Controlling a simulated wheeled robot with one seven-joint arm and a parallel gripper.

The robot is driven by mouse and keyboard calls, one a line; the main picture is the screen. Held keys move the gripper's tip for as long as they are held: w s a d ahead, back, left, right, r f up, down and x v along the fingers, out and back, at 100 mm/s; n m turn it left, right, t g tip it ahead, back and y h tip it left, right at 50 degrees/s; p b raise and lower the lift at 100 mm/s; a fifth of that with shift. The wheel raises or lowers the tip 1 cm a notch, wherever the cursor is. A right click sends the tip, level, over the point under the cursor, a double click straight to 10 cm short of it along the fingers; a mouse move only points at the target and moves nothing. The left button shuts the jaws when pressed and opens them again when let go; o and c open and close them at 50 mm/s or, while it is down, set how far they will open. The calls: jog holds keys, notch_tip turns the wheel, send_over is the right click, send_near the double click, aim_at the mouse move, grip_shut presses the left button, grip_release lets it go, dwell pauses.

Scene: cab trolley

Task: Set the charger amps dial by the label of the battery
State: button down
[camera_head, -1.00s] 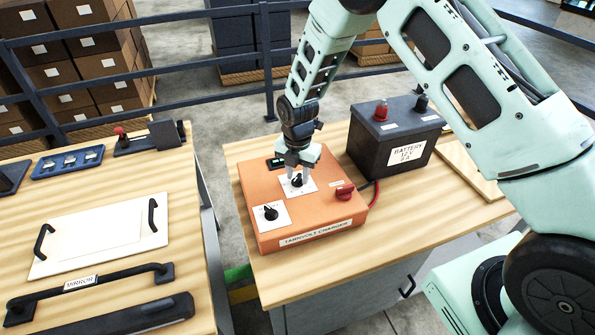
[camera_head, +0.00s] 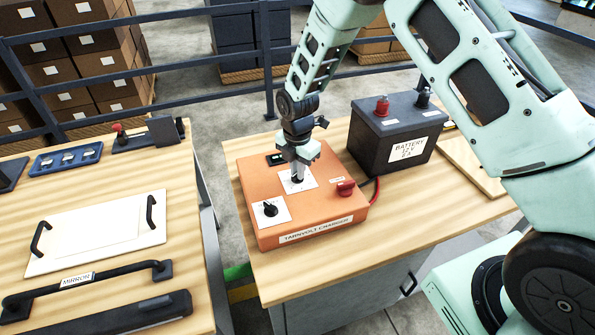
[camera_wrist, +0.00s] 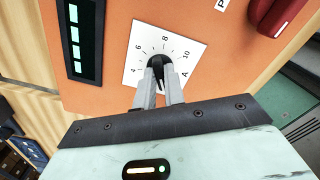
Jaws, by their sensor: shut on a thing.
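The orange charger (camera_head: 265,218), labelled TARNVOLT CHARGER, lies on the right-hand bench. Its amps dial is a black knob (camera_wrist: 155,61) on a white plate (camera_wrist: 192,48) marked 4, 6, 8, 10 and A; the plate's near part is hidden. My gripper (camera_head: 297,178) points down over this dial, and in the wrist view its two fingers (camera_wrist: 159,76) are shut on the knob. The knob's exact pointing is hard to tell. The dark battery (camera_head: 373,142) stands behind the charger at right; its label (camera_head: 407,150) reads BATTERY 12 V, with a lower line too small to read surely.
A second black dial (camera_head: 270,209) sits at the charger's front left. A red knob (camera_head: 346,187) is at its right, and a small dark display (camera_wrist: 80,40) lies beside the amps plate. The left bench holds a white panel (camera_head: 60,260) with handles. A railing (camera_head: 190,68) runs behind.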

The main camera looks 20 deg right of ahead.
jog(key=m+b, duration=0.2)
jog(key=m, duration=0.2)
jog(key=shift+m, duration=0.3)
jog(key=m+b, duration=0.2)
jog(key=m, duration=0.3)
jog(key=m+b, duration=0.1)
jog(key=m, duration=0.4)
jog(key=shift+m, duration=0.4)
jog(key=m+b, duration=0.1)
jog(key=m, duration=1)
jog(key=shift+r+m, duration=0.15)
jog(key=shift+m, duration=0.25)
jog(key=m+p, duration=0.1)
jog(key=m, duration=0.4)
jog(key=shift+w+m, duration=0.1)
jog(key=shift+m, duration=0.2)
jog(key=m+p, duration=0.1)
jog(key=m, duration=0.3)
jog(key=shift+p, duration=0.35)
jog(key=shift+m+p, duration=0.5)
jog(key=shift+m, duration=1.1)
